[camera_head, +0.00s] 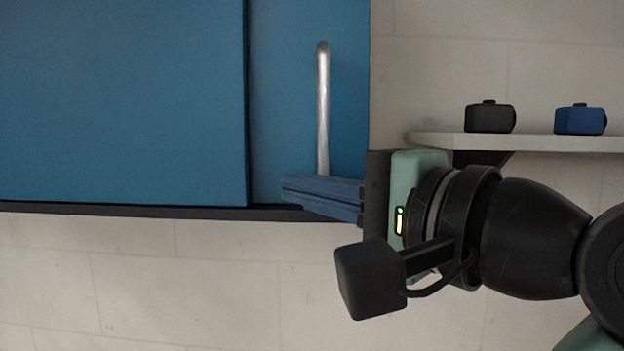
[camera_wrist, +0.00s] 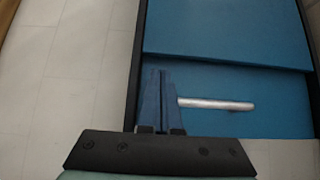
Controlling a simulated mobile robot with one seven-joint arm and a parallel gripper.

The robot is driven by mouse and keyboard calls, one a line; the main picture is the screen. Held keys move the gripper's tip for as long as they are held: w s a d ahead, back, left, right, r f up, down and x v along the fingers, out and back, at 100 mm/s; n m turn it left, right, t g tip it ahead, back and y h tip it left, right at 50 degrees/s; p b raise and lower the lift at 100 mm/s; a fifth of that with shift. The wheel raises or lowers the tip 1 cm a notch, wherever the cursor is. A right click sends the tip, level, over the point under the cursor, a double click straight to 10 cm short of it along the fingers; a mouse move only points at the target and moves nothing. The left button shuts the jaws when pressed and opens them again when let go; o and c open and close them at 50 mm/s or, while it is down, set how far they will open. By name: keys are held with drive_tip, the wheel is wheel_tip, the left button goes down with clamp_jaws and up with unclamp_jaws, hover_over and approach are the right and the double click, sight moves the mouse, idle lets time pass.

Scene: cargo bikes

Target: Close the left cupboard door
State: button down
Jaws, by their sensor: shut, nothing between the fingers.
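The blue cupboard has two overlapping flat panels. One large blue panel (camera_head: 120,100) fills the left of the head view; its right edge is a straight vertical line. To its right is a narrower strip of blue panel (camera_head: 275,100) with a silver bar handle (camera_head: 323,110), upright in the head view. The handle also shows in the wrist view (camera_wrist: 218,104). My gripper (camera_head: 284,190) has its blue fingers shut together and empty. They point left, across the lower end of the handle, close to the dark bottom rail. Whether they touch the handle or panel, I cannot tell.
A dark rail (camera_head: 130,210) runs along the cupboard's lower edge. A pale shelf (camera_head: 540,142) on the right carries a black box (camera_head: 489,118) and a blue box (camera_head: 580,120). The light block wall (camera_head: 180,285) below the cupboard is clear.

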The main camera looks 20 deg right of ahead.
sight(17, 177)
drive_tip(key=p+x, duration=0.1)
drive_tip(key=x, duration=0.4)
drive_tip(key=shift+w+a, duration=0.15)
drive_tip(key=shift+w, duration=0.2)
drive_tip(key=w+a+p, duration=0.2)
drive_tip(key=w+a, duration=0.1)
drive_tip(key=a, duration=0.7)
drive_tip(key=w+a+p, duration=0.2)
drive_tip(key=w+a, duration=0.1)
drive_tip(key=a, duration=0.7)
drive_tip(key=w+a+p, duration=0.2)
drive_tip(key=w+a, duration=0.2)
drive_tip(key=a, duration=0.6)
drive_tip(key=shift+a+p, duration=0.35)
drive_tip(key=shift+s, duration=0.1)
drive_tip(key=shift+d, duration=0.1)
